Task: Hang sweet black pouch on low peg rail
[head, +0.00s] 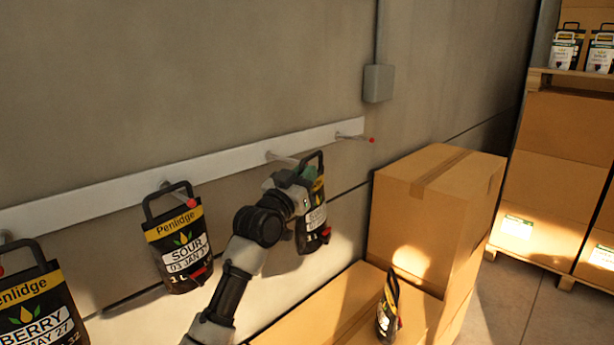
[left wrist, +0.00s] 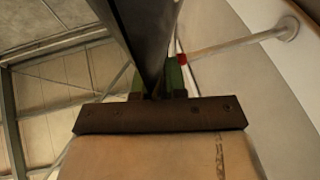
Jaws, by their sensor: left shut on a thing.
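My left gripper (head: 304,184) is shut on a black pouch (head: 314,217) by its upper part, in front of the low peg rail (head: 225,163). The pouch hangs roughly upright, with its loop handle above the jaws and its label too small to read surely. The middle peg (head: 282,159) is just behind and left of the gripper; whether the handle is around it cannot be told. In the left wrist view, green fingertips (left wrist: 160,82) pinch a dark strip, and a red-tipped peg (left wrist: 235,43) shows just right of them. The right-end peg (head: 355,137) is bare.
A SOUR pouch (head: 180,243) and a BERRY pouch (head: 39,308) hang on pegs at left. Cardboard boxes (head: 432,200) stand right of and below the gripper. A small black pouch (head: 388,308) sits on a lower box. A stacked shelf (head: 565,76) is at far right.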

